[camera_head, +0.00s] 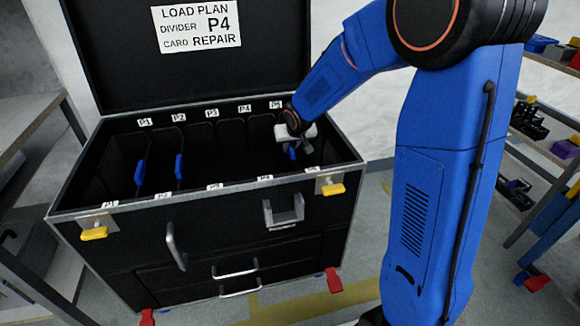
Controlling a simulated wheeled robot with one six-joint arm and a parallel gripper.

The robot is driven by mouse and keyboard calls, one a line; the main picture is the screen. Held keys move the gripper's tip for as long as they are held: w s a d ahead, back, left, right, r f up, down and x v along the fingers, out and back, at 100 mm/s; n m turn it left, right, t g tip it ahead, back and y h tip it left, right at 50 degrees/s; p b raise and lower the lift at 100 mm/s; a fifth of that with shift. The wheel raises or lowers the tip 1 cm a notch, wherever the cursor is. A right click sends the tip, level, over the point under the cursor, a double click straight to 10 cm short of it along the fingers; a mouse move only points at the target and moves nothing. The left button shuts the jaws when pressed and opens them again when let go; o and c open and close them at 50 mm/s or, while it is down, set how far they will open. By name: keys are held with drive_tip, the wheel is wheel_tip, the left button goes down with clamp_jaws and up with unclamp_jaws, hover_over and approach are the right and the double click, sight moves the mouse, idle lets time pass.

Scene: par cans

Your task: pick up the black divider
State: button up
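The black case (250,278) stands open, with black dividers upright inside. One divider (119,168) at the left has a blue tab (140,172), and another (161,160) has a blue tab (179,166). A third blue tab (292,153) shows at the right, just under my gripper (294,146). The divider that this tab belongs to is too dark to make out. My gripper reaches down into the right part of the case. Its fingers are small and partly overlap the tab, so I cannot tell whether they are closed on it.
The open lid carries a load plan card (197,27) reading "DIVIDER P4, CARD REPAIR". Slot labels run along the case's back and front rims. Yellow latches (94,233) sit on the front. Shelves with parts (550,130) stand at right, and a bench (35,130) stands at left.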

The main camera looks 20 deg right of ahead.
clamp_jaws()
drive_tip(key=shift+r, duration=0.15)
